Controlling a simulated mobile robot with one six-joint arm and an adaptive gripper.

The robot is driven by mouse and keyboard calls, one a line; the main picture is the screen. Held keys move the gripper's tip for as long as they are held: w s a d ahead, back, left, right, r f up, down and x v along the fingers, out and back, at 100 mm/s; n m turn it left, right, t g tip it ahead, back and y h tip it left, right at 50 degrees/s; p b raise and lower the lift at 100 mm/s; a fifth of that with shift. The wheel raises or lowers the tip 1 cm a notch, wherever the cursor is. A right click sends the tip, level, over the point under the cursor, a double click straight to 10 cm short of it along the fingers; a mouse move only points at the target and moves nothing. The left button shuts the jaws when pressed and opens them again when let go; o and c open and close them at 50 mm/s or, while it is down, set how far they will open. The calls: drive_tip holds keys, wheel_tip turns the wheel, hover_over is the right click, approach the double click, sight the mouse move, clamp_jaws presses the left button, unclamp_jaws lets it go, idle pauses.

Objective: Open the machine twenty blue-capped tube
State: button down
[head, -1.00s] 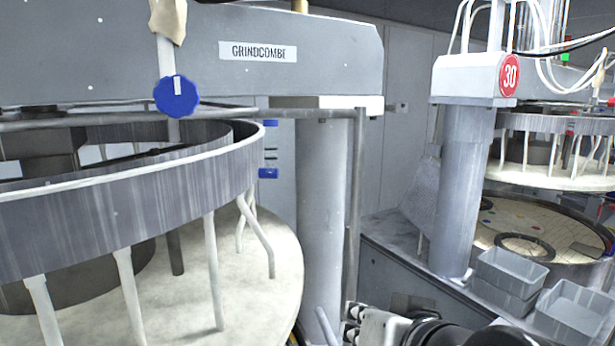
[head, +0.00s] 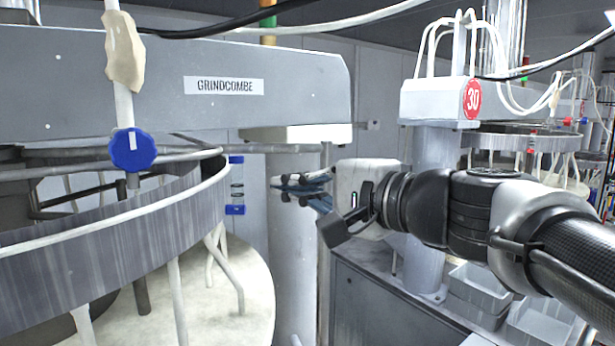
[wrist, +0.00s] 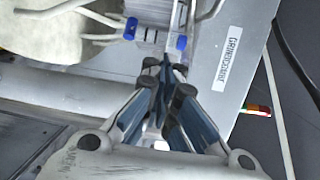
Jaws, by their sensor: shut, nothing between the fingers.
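A short clear tube (head: 237,184) with a blue cap at each end is mounted upright on the grey panel behind the near machine's ring. It also shows in the wrist view (wrist: 157,36), beyond my fingertips. A round blue knob (head: 133,150) with a white vertical mark sits on a pale vertical pipe at the left. No number twenty is readable on the near machine. My gripper (head: 287,190) is shut and empty, pointing left, to the right of the clear tube and apart from the knob. The wrist view shows its fingers (wrist: 166,76) closed together.
The near machine's beam (head: 170,85) carries a GRINDCOMBE label. Its curved ring wall (head: 110,225) and rail fill the left. A pale column (head: 293,260) stands below my gripper. Machine 30 (head: 437,102) and grey bins (head: 480,290) are at the right. Hoses cross the top.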

sight(237, 184)
drive_tip(key=p+x, duration=0.1)
drive_tip(key=x, duration=0.7)
drive_tip(key=shift+w, duration=0.2)
drive_tip(key=shift+w+a+r+m+g+h+p, duration=0.1)
drive_tip(key=shift+w+r+m+g+h+p, duration=0.2)
drive_tip(key=shift+p, duration=1.15)
drive_tip(key=shift+f+m+p, duration=0.1)
drive_tip(key=shift+m+p, duration=0.2)
drive_tip(key=shift+p, duration=0.3)
drive_tip(key=w+f+m+g+h+p, duration=0.1)
drive_tip(key=w+f+g, duration=0.1)
drive_tip(key=w, duration=0.3)
drive_tip(key=shift+w+a+f+m, duration=0.15)
drive_tip(key=shift+w+f+m, duration=0.2)
drive_tip(key=shift+f, duration=0.5)
drive_tip(key=shift+w+f, duration=0.1)
drive_tip(key=shift+w, duration=0.05)
idle(0.4)
